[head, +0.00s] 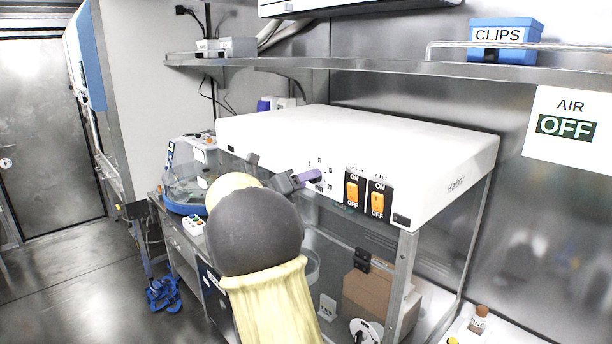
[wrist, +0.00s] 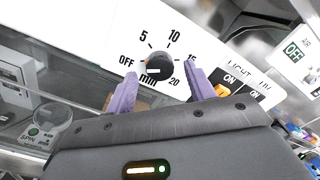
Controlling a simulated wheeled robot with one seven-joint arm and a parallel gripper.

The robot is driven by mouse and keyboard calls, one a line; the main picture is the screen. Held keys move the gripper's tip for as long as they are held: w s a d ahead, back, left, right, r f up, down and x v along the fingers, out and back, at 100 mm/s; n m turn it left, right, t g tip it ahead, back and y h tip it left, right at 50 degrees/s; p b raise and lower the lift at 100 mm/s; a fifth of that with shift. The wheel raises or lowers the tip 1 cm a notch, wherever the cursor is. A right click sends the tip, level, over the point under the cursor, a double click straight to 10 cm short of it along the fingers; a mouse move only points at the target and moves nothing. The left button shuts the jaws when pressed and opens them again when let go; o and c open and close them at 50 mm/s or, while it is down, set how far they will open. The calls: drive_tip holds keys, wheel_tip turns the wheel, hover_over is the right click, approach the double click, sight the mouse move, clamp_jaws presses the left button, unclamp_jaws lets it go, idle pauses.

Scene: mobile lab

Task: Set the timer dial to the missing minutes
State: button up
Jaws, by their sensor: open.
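The timer dial (wrist: 158,64) is a round black knob on the white hood front, with 5, 10, 15, 20, OFF and "min" printed around it. A short white mark shows on its lower part; I cannot tell surely which number it points to. My gripper (wrist: 160,70) is open, with one purple finger at each side of the dial and the knob between the tips. I cannot tell whether the fingers touch it. In the head view my gripper (head: 308,178) is at the hood's front panel and mostly hides the dial.
Two orange switches, the light switch (head: 352,191) and its neighbour (head: 377,202), sit right of the dial. The white hood (head: 400,145) stands under a metal shelf (head: 380,66). A sign reading AIR OFF (head: 568,125) hangs on the right wall. A blue-based machine (head: 185,208) stands left.

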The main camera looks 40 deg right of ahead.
drive_tip(key=shift+d, duration=0.55)
drive_tip(key=shift+c, duration=0.2)
drive_tip(key=c, duration=0.9)
drive_tip(key=shift+c, duration=0.2)
